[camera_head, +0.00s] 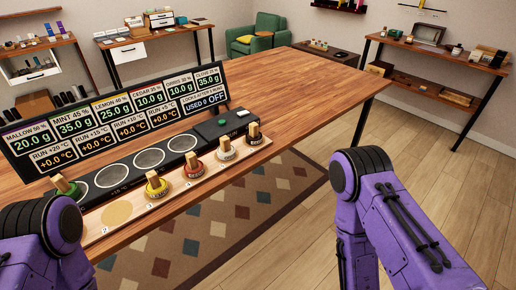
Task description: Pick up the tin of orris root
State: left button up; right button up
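The display board (120,108) has an orris panel reading 30 % and 10.0 g. Both my purple arms show, but neither gripper is in view.
A dark unit with several round plates (149,158) lies between board and tins. The wooden table (290,80) is clear to the right. Side shelves and a green armchair (262,35) stand farther back.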

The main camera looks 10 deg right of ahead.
aim_at(227, 152)
jog(key=z, duration=1.9)
jog(key=i, duration=1.85)
jog(key=u, duration=2.85)
